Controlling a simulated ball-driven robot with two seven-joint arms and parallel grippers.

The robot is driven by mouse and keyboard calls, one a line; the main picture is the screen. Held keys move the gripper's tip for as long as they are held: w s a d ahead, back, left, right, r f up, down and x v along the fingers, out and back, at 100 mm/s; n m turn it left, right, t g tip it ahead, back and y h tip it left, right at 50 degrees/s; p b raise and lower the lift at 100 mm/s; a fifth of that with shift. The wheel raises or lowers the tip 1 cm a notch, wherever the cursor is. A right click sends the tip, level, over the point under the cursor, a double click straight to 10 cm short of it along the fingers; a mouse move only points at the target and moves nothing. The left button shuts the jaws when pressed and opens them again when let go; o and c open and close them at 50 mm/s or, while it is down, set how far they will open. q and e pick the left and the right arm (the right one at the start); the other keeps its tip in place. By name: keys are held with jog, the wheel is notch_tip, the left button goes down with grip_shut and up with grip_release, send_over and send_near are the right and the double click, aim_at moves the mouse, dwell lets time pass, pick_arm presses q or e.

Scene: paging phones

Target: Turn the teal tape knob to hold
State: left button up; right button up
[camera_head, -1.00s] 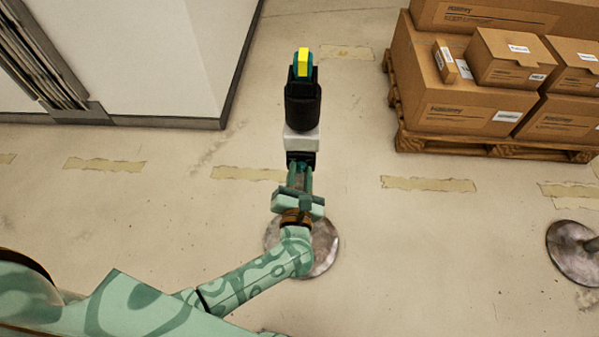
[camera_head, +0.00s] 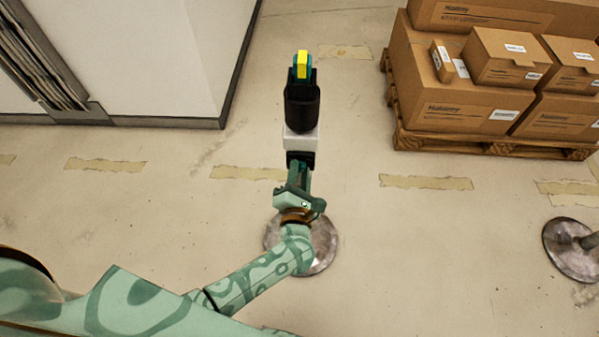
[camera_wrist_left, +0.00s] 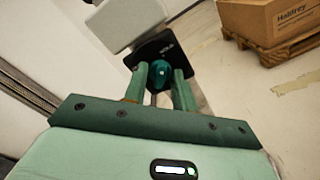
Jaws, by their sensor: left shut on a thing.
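The teal knob (camera_wrist_left: 160,73) shows in the left wrist view, with a small white dot on it, in front of a black plate (camera_wrist_left: 172,46) with small white lettering too small to read surely. My left gripper (camera_wrist_left: 161,86) is shut on the knob, one finger on each side. In the head view my left gripper (camera_head: 300,172) reaches the black front of the post-mounted unit (camera_head: 301,139), and its fingers mostly hide the knob. The gripper is tilted about its own axis there. My right gripper is not in view.
A black holder with a yellow and teal piece (camera_head: 302,66) stands behind the white block. A round metal base (camera_head: 323,247) is on the floor below. Boxes on a pallet (camera_head: 495,144) stand at the right, and a white wall unit at the left. The floor between is clear.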

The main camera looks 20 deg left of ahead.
pick_arm(q)
jog(key=shift+f, duration=0.1)
jog(key=o, duration=1)
jog(key=p+v, duration=0.2)
jog(key=v, duration=1.4)
jog(key=shift+s, duration=0.2)
jog(key=shift+d, duration=0.1)
